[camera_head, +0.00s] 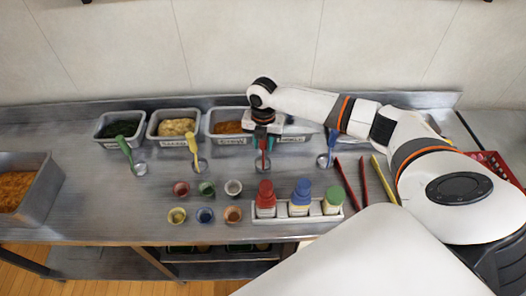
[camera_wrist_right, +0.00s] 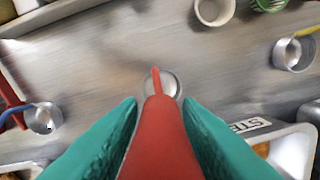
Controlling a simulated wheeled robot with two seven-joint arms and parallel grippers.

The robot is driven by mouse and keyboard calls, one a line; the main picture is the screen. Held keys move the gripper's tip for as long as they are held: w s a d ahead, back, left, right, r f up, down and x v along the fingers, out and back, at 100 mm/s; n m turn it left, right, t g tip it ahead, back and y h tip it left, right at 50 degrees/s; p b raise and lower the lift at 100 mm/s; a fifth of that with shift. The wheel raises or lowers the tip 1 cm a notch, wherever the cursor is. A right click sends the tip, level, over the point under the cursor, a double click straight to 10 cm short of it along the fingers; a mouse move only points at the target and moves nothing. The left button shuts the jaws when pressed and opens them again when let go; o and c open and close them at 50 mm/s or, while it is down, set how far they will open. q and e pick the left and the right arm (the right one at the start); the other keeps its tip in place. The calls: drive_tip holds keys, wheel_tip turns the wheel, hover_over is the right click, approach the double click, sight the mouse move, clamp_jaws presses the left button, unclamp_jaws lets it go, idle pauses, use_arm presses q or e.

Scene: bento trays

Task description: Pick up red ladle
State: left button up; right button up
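The red ladle (camera_head: 263,157) stands with its round metal bowl low at the steel counter and its red handle rising to my right gripper (camera_head: 262,137), in the head view's middle. In the right wrist view the ladle's red handle (camera_wrist_right: 160,140) runs between the teal fingers of my right gripper (camera_wrist_right: 160,103). The fingers are drawn in close on both sides of the handle, and the gripper looks shut on it. The bowl lies beyond the fingertips, partly covered by the handle; I cannot tell whether it touches the counter. My left gripper is not in view.
Green (camera_head: 125,150), yellow (camera_head: 194,145) and blue (camera_head: 330,147) ladles stand in the same row. Food bins (camera_head: 172,139) line the back. Several small cups (camera_head: 206,215) and a bottle rack (camera_head: 284,219) stand in front. Bare counter (camera_head: 100,190) lies at left.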

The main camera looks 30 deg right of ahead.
clamp_jaws()
